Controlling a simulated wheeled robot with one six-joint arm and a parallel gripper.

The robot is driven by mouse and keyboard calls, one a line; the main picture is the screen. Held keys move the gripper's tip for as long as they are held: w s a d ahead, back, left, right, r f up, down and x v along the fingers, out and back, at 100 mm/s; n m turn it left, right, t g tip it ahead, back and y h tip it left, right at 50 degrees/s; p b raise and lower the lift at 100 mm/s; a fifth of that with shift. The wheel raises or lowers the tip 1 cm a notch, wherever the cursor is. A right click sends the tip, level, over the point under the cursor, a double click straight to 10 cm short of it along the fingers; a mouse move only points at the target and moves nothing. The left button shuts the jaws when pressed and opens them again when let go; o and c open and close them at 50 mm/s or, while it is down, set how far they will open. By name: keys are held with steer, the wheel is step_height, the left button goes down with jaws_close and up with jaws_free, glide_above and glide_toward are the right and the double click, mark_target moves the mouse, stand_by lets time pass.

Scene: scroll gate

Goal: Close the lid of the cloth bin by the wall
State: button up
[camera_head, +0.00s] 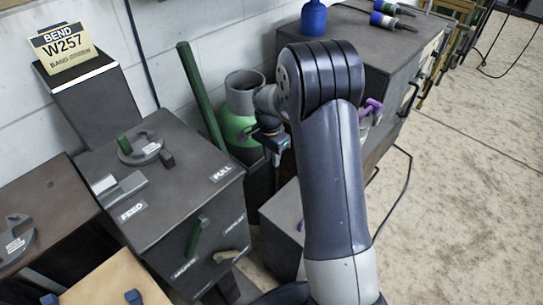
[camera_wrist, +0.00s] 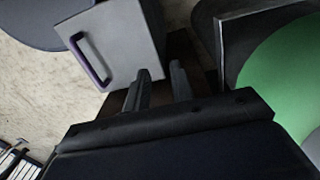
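A low grey box (camera_head: 285,215) stands on the floor by the dark cabinet, partly hidden behind my arm; I cannot tell for sure that it is the cloth bin. In the wrist view a light grey panel (camera_wrist: 125,40) with a dark purple bar handle (camera_wrist: 88,60) lies just beyond my fingers. I cannot tell whether it is a lid or whether it is open. My gripper (camera_head: 277,155) points down above the gap between the two cabinets. In the wrist view my gripper (camera_wrist: 160,82) has its two fingers apart with nothing between them.
A green cylinder (camera_head: 236,128) stands by the wall left of my gripper, with a green bar (camera_head: 200,95) leaning beside it. The dark FEED/PULL machine (camera_head: 180,190) is at left. A dark cabinet (camera_head: 370,45) stands behind my arm. The floor (camera_head: 460,170) at right is mostly clear.

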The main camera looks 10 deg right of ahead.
jaws_close()
steer(key=shift+c, duration=2)
jaws_free()
steer(key=o, duration=0.7)
steer(key=shift+r, duration=0.1)
steer(key=r, duration=0.3)
steer(key=r+p, duration=0.1)
steer(key=r, duration=0.3)
steer(key=r+p, duration=0.1)
steer(key=r, duration=0.2)
steer(key=shift+w+a+r, duration=0.15)
steer(key=shift+w+r, duration=0.1)
steer(key=shift+r, duration=0.05)
steer(key=shift+f, duration=0.15)
